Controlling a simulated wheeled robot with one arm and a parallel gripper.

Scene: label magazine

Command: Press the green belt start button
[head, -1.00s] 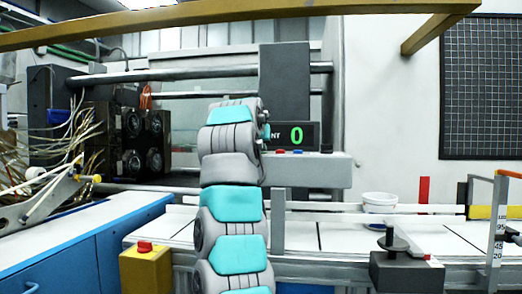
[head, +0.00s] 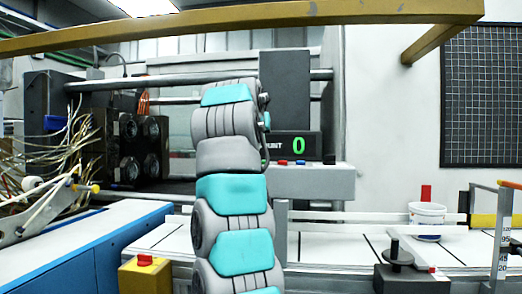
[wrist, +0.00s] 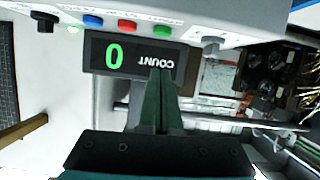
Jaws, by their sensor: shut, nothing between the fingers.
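The green button (wrist: 163,31) shows in the wrist view, which is upside down. It sits on the pale control box (wrist: 220,12) beside the red button (wrist: 128,26) and blue button (wrist: 92,21). My gripper (wrist: 161,72) is shut and empty. In the picture its fingertips overlap the count display, below the green button; I cannot tell the depth gap. In the head view, the red button (head: 283,162) and blue button (head: 300,162) show on the control box (head: 335,182). My arm hides the green button and the gripper there.
The count display (head: 292,146) reads a green 0. A black knob (wrist: 211,45) stands beside the green button. A white tub (head: 427,221) is on the belt (head: 335,243). A yellow box with a red button (head: 145,261) stands front left. A yellow bar crosses overhead.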

